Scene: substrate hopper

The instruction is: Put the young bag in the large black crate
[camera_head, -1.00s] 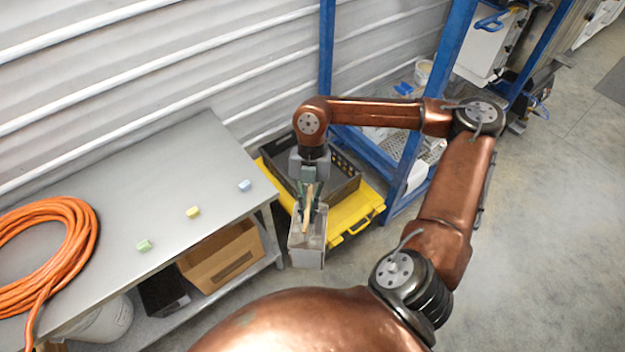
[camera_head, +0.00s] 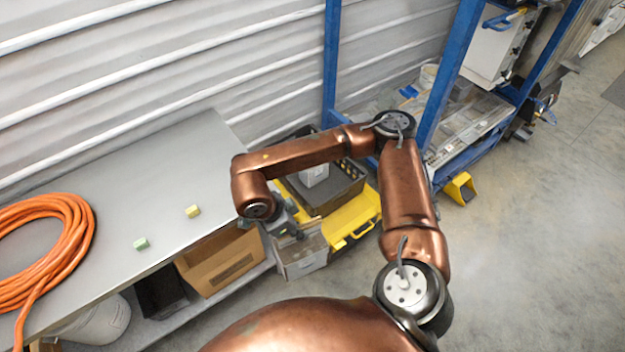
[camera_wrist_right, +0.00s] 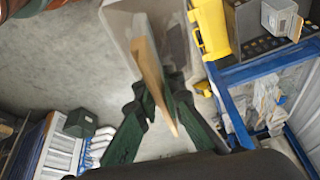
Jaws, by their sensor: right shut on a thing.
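My right gripper (camera_head: 288,228) is shut on a pale grey, partly see-through bag (camera_head: 302,258), which hangs below it in front of the yellow case. My arm partly hides the gripper. In the right wrist view, the dark green fingers (camera_wrist_right: 162,92) close on the bag's tan top edge, and the bag's pale body (camera_wrist_right: 127,28) lies beyond. I cannot tell the bag's age. The large black crate (camera_head: 343,193) stands behind the gripper, partly hidden by my arm. Another pale bag (camera_head: 314,175) stands inside it; the crate also shows in the right wrist view (camera_wrist_right: 243,22). My left gripper is not in view.
A yellow case (camera_head: 357,213) lies at the crate's front right. The grey table (camera_head: 130,190) at left holds an orange hose (camera_head: 75,225), a green cube (camera_head: 141,243) and a yellow cube (camera_head: 193,211). A blue frame (camera_head: 447,75) stands right of the crate. Floor is clear at lower right.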

